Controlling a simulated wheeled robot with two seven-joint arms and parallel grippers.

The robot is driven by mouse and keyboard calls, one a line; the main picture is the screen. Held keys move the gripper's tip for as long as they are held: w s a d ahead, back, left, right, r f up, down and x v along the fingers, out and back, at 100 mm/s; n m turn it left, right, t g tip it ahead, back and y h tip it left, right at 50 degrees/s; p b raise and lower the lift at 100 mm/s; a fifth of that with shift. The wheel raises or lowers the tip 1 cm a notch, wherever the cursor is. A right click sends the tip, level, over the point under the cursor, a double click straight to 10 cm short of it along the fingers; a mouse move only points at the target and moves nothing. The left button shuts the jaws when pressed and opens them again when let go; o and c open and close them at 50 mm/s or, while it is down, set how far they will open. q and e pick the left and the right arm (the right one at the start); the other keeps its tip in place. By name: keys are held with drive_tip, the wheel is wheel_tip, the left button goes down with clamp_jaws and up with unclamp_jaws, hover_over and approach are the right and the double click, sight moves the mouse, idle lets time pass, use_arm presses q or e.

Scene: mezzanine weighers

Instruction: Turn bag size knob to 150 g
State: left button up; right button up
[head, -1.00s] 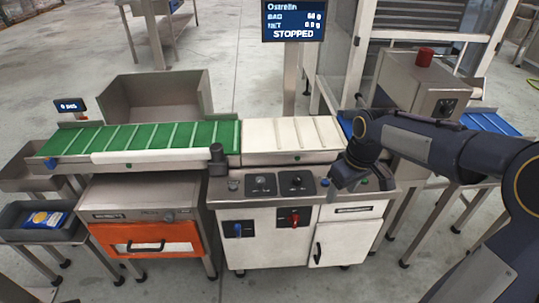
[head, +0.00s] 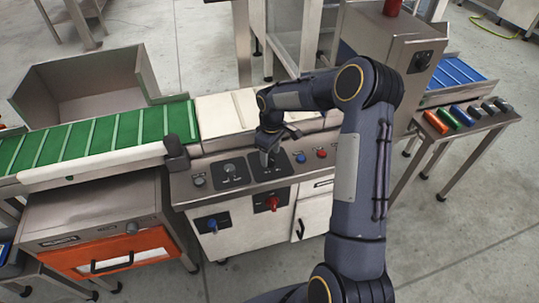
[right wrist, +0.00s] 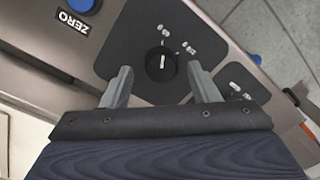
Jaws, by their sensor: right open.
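A black round knob (right wrist: 161,64) with a white pointer line sits on a dark dial plate (right wrist: 130,38). Its pointer lies nearly upright in the right wrist view. Small white labels stand beside it, too blurred to read. My right gripper (head: 268,158) is over the right-hand dial plate of the console in the head view and largely hides that knob. In the right wrist view its two fingers are open, one on each side of the knob, with gaps visible. I cannot tell how high the tips are. My left gripper is not in view.
A second dial plate (head: 232,171) is just left. A blue button (head: 300,158) and red button (head: 321,153) are to the right. A grey post (head: 175,154) rises at the console's left. Blue (head: 212,224) and red (head: 272,203) switches are on the front.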

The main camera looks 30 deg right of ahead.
drive_tip(key=shift+f, duration=0.7)
drive_tip(key=shift+s, duration=0.1)
drive_tip(key=c, duration=1)
